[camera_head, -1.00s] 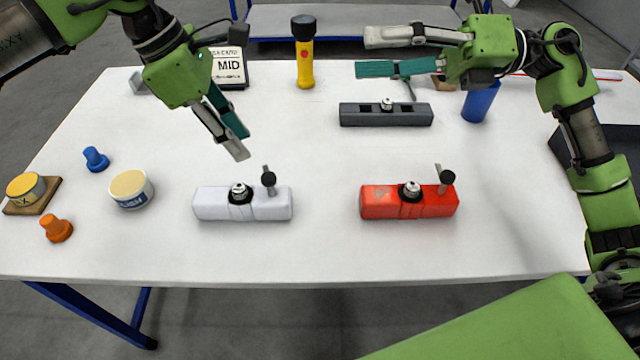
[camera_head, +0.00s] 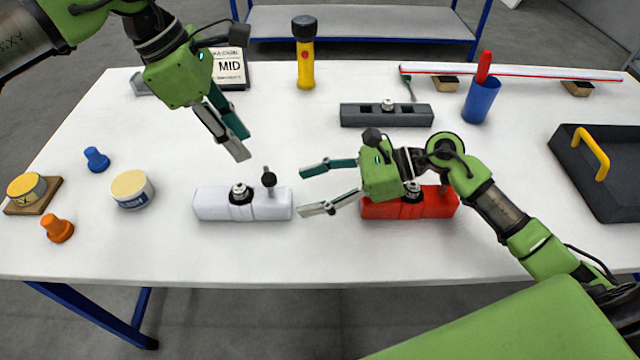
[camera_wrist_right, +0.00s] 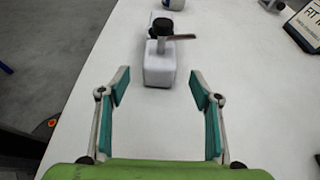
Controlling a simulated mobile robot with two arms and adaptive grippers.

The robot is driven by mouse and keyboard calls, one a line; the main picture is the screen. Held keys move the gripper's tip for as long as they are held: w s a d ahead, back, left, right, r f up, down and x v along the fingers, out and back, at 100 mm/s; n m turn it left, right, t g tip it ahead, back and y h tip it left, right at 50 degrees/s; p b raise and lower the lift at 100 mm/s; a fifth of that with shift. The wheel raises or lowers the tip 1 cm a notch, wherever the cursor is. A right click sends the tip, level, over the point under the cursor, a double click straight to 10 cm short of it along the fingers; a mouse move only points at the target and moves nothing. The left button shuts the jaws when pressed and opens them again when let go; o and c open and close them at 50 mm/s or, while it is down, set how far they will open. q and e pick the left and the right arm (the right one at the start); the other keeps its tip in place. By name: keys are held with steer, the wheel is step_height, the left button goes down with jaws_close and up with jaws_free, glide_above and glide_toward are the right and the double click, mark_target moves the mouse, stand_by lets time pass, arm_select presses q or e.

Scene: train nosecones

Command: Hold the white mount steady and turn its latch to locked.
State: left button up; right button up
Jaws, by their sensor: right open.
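The white mount (camera_head: 212,207) lies on the table in front of my left gripper, with a dark ring and metal fitting (camera_head: 240,192) on top. Its latch (camera_head: 268,180), a short lever with a black knob, stands at the right part. My left gripper (camera_head: 243,146) is open and empty, above and behind the mount. My right gripper (camera_head: 303,191) is open and empty, just right of the mount, fingers pointing at it. In the right wrist view the mount (camera_wrist_right: 158,70) and latch knob (camera_wrist_right: 162,26) lie ahead between the open fingers (camera_wrist_right: 160,78).
A red mount (camera_head: 432,207) sits partly hidden under my right gripper and wrist. A dark grey mount (camera_head: 360,115) lies behind. A white tub (camera_head: 131,190) stands left of the white mount. The table front between the mounts and edge is clear.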

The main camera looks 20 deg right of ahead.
mark_target(258, 204)
steer(key=x, duration=1.2)
steer(key=shift+a, duration=0.15)
steer(key=shift+c, duration=0.3)
